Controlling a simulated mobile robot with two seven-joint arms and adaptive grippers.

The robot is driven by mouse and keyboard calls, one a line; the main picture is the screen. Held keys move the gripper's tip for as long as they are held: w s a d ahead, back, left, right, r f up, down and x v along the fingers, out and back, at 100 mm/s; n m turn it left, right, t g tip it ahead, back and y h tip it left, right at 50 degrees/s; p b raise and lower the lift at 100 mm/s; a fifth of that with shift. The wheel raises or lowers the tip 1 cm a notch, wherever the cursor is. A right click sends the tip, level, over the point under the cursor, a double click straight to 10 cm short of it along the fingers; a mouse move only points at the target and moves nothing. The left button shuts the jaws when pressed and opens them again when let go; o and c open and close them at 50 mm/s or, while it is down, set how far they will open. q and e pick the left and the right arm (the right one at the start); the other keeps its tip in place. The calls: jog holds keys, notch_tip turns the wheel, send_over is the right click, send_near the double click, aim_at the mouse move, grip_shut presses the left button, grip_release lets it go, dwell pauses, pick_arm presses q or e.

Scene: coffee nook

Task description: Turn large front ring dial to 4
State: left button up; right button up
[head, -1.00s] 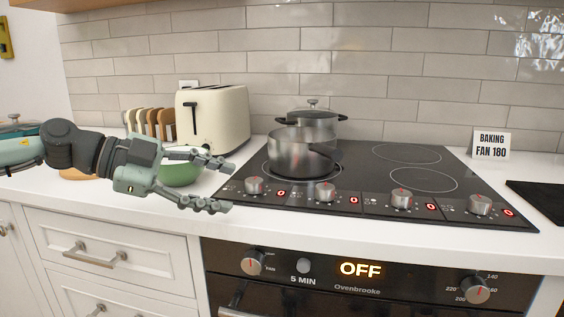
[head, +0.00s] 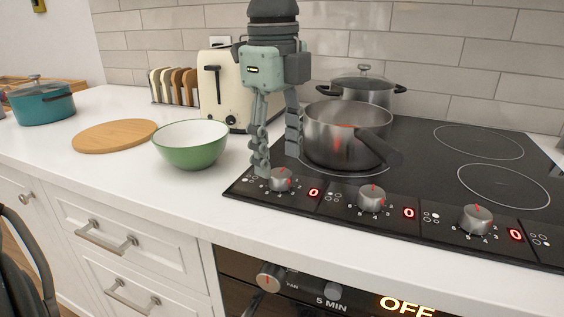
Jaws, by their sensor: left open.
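The black hob (head: 420,165) has a row of silver dials with red marks along its front edge. The leftmost dial (head: 281,180), a second dial (head: 371,198) and a third dial (head: 476,219) show, each with a red 0 display beside it. A steel saucepan (head: 345,138) stands on the front left ring, its dark handle pointing toward the front right. My left gripper (head: 277,160) points down, open and empty, with its fingers just above and around the leftmost dial. I cannot tell whether they touch it. My right gripper is not in view.
A lidded pot (head: 367,90) stands behind the saucepan. A green bowl (head: 192,150), a cream toaster (head: 218,90), a toast rack (head: 174,84), a round wooden board (head: 114,135) and a teal pot (head: 42,103) are to the left. The oven panel (head: 330,290) reads OFF.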

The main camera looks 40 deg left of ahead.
aim_at(279, 173)
pick_arm(q)
notch_tip(279, 173, down, 2)
jog(key=shift+f, duration=0.1)
jog(key=shift+w+f, duration=0.1)
jog(key=shift+f, duration=0.25)
jog(key=c, duration=1.1)
jog(key=shift+c, duration=0.5)
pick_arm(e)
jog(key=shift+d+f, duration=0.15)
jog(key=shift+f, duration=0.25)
